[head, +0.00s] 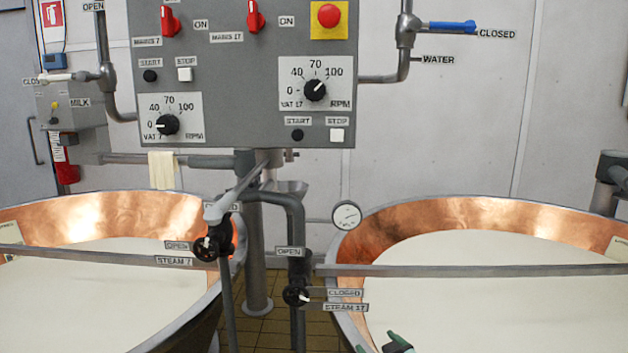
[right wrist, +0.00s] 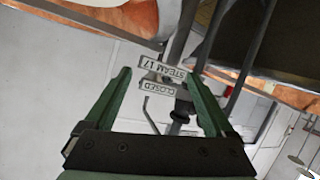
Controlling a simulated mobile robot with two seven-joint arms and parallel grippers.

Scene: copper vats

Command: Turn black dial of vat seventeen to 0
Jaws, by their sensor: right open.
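The black dial of vat 17 (head: 315,90) is on the right part of the grey control panel (head: 225,70) in the head view. Its white mark points up and right, between 70 and 100 on the RPM scale. My right gripper (head: 384,345) shows only as green fingertips at the bottom edge, low over the right vat and well below the dial. In the right wrist view the right gripper (right wrist: 158,92) is open with nothing between its fingers. The dial is not seen there. My left gripper is not in view.
The vat 7 dial (head: 167,125) sits lower left, its mark at 0. Red switches, start and stop buttons and a red emergency button (head: 329,15) surround the dials. A right copper vat (head: 480,212), a left vat (head: 75,218), crossbars and steam pipes (head: 298,225) stand below.

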